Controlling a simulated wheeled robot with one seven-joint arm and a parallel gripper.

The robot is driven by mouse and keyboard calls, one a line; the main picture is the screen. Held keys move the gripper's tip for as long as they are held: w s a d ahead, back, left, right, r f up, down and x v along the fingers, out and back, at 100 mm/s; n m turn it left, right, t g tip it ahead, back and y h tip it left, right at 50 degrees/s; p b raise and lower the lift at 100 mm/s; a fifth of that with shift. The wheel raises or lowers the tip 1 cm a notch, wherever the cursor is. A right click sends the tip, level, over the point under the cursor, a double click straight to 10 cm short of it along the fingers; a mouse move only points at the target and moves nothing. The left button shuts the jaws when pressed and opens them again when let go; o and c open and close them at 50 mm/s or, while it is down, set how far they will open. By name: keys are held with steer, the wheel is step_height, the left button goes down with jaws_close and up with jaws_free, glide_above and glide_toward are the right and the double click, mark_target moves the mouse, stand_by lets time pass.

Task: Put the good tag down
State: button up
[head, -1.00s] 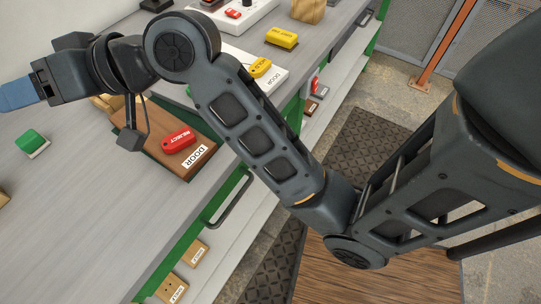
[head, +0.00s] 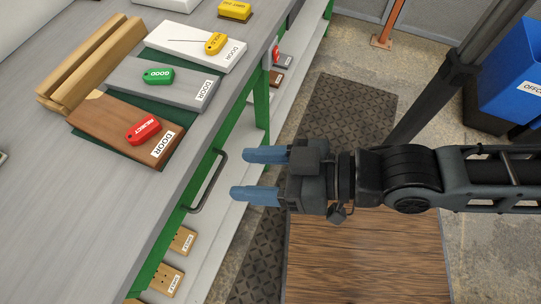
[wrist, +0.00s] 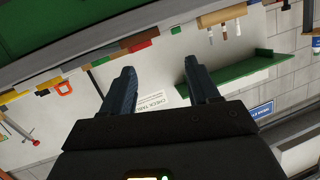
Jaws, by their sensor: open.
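The green GOOD tag (head: 158,76) lies on the grey door board (head: 178,92) on the bench, in the head view. It rests flat near the middle of that board, apart from my gripper. My gripper (head: 245,175) is open and empty, held past the bench's front edge, with its fingers pointing left in the picture. In the wrist view the two fingers (wrist: 160,68) are spread with nothing between them.
A brown board (head: 108,122) with a red REJECT tag (head: 143,131) lies nearer, and a white board (head: 185,42) with a yellow tag (head: 215,43) lies beyond. A blue bin (head: 510,75) stands at the right. The near bench top is clear.

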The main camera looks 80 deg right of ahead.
steer(key=s+n, duration=0.1)
steer(key=s+d+r, duration=0.1)
steer(key=s+n, duration=0.1)
steer(key=s, duration=0.1)
steer(key=shift+d+r+n+y, duration=0.2)
steer(key=shift+d+n+y, duration=0.1)
steer(key=shift+y, duration=0.1)
stand_by(0.8)
